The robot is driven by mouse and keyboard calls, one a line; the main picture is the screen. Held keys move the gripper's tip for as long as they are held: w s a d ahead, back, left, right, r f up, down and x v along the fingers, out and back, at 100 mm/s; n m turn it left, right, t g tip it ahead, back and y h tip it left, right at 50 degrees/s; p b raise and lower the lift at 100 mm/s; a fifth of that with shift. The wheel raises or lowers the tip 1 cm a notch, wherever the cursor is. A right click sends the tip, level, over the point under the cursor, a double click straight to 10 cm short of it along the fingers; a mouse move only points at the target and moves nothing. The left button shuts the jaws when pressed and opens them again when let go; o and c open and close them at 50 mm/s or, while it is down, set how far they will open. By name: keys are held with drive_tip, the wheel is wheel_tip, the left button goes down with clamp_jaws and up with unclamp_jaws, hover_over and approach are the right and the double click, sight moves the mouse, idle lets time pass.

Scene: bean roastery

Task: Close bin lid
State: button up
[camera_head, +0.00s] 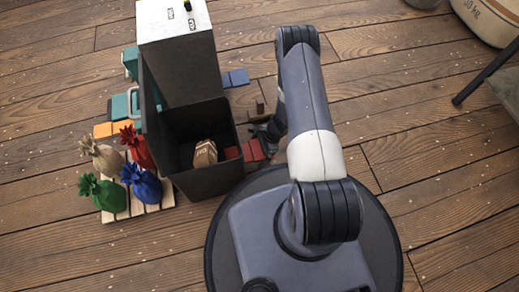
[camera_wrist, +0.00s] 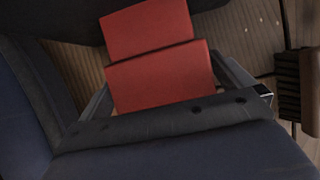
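The bin (camera_head: 216,180) is a dark open-topped box on the floor, left of my base. Its lid appears to be the dark panel (camera_head: 151,105) standing up along the bin's left side, so the bin is open. A brown striped object (camera_head: 205,153) lies inside. My gripper (camera_head: 262,133) is low beside the bin's right wall, apart from the lid. In the wrist view its fingers (camera_wrist: 165,90) are spread, with red blocks (camera_wrist: 160,75) showing between and beyond them. I see no firm grip on the blocks.
A tall dark box with a white top (camera_head: 172,18) stands directly behind the bin. Green, red, blue and tan sacks (camera_head: 143,184) sit on a pallet (camera_head: 165,196) to the left. A brown brush-like object (camera_wrist: 298,85) lies near my gripper.

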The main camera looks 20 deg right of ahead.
drive_tip(key=shift+d, duration=0.1)
drive_tip(key=p+v, duration=0.4)
drive_tip(key=v, duration=0.6)
drive_tip(key=shift+d+r+p, duration=0.15)
drive_tip(key=shift+r+p, duration=0.15)
drive_tip(key=shift+r, duration=0.05)
drive_tip(key=shift+h, duration=0.5)
drive_tip(key=b+x, duration=0.1)
drive_tip(key=x, duration=0.6)
drive_tip(key=shift+a+b, duration=0.2)
drive_tip(key=shift+b, duration=0.1)
drive_tip(key=shift+c, duration=0.3)
